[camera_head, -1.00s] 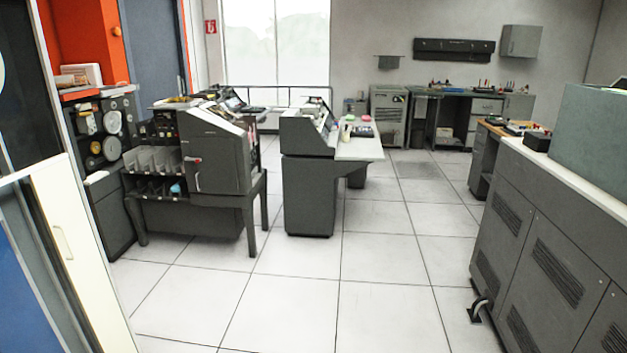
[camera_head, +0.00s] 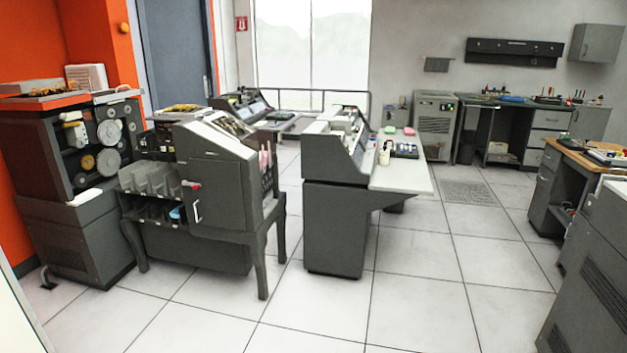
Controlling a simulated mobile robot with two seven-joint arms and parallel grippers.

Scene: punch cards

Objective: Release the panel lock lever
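A dark grey card machine (camera_head: 205,185) on legs stands left of centre. Its front panel (camera_head: 221,188) is closed. A small lever with a red tip (camera_head: 191,184) sits at the panel's left edge, near a pale vertical handle (camera_head: 196,211). I take this to be the panel lock lever; its exact position is too small to tell. Neither of my grippers is in view.
A tape-reel machine (camera_head: 85,165) stands to the left by an orange wall. A grey console desk (camera_head: 335,220) is to the right of the card machine. A cabinet (camera_head: 595,280) fills the lower right. The tiled floor (camera_head: 300,320) in front is clear.

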